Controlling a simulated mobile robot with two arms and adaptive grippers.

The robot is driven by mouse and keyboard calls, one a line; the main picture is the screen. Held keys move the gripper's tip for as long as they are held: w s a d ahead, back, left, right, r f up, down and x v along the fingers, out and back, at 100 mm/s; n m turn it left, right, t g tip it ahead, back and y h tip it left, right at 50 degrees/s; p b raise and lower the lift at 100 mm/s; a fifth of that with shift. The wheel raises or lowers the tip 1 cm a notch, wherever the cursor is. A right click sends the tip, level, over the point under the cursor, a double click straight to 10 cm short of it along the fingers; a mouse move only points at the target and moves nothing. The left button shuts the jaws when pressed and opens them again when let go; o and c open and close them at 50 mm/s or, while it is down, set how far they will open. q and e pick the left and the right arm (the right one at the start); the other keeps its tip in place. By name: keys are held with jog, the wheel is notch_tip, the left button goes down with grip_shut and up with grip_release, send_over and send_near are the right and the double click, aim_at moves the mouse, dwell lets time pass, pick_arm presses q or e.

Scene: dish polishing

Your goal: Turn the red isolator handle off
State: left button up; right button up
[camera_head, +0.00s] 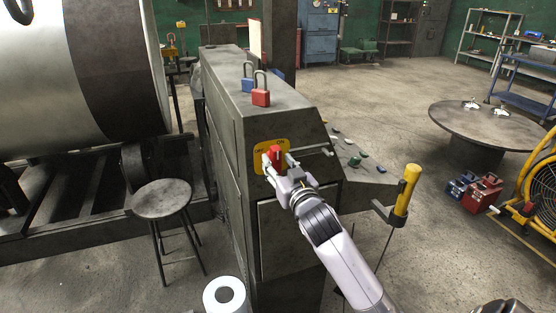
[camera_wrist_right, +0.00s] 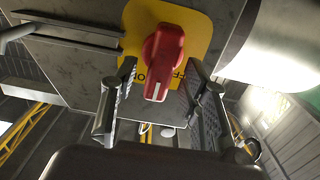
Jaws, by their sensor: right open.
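The red isolator handle (camera_head: 275,155) sits on a yellow plate (camera_head: 259,161) on the end face of the grey control cabinet (camera_head: 285,128). In the right wrist view the red handle (camera_wrist_right: 164,58) stands out from the yellow plate (camera_wrist_right: 203,30), with a white mark at its tip. My right gripper (camera_head: 279,162) is at the handle. In the right wrist view its open fingers (camera_wrist_right: 155,95) are on either side of the handle's lower end, with gaps showing. The plate's lettering is partly hidden. My left gripper is not in view.
A red padlock (camera_head: 261,97) and a blue padlock (camera_head: 247,85) stand on the cabinet top. A yellow-handled lever (camera_head: 407,190) is at its right. A stool (camera_head: 162,199) and a white roll (camera_head: 225,296) are at left and front. Open floor lies behind the cabinet.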

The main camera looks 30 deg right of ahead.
jog(key=shift+w+d, duration=0.1)
jog(key=shift+w, duration=0.4)
grip_shut()
